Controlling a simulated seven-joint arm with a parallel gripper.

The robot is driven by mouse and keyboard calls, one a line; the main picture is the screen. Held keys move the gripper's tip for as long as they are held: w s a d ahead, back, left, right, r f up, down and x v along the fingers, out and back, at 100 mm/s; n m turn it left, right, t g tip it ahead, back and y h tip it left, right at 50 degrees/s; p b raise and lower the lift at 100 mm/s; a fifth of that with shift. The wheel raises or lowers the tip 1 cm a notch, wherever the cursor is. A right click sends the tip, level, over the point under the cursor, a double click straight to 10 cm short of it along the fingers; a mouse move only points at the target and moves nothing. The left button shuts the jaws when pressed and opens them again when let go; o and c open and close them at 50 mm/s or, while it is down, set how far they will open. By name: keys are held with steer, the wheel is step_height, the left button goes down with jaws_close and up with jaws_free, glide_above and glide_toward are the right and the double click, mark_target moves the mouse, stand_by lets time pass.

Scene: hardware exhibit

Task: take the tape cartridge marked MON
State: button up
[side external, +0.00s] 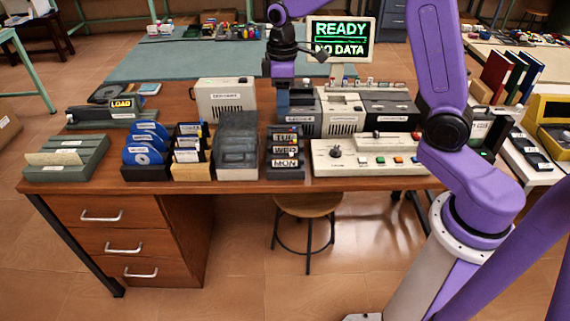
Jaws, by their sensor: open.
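The tape cartridge marked MON (286,163) is black with a white label. It sits at the front of a dark rack (287,175) near the table's front edge. Behind it in the same rack stand the WED cartridge (285,150) and the TUE cartridge (285,138). My gripper (284,84) points down, open, above and behind the rack, in front of the boxes at the back of the desk. It appears to touch no cartridge. Its fingertips are small and dark here, and their exact gap is hard to see.
A smoky-lidded box (237,148) stands close left of the rack, and a cream control panel (366,158) close right. Grey machines (342,112) and a cream box (226,97) stand behind. A READY / NO DATA screen (340,40) is farther back. Disk holders (190,160) stand farther left.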

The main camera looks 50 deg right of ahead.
mark_target(282, 156)
step_height(282, 156, down, 17)
steer(key=shift+f, duration=0.1)
steer(key=shift+w, duration=0.1)
stand_by(0.6)
jaws_close()
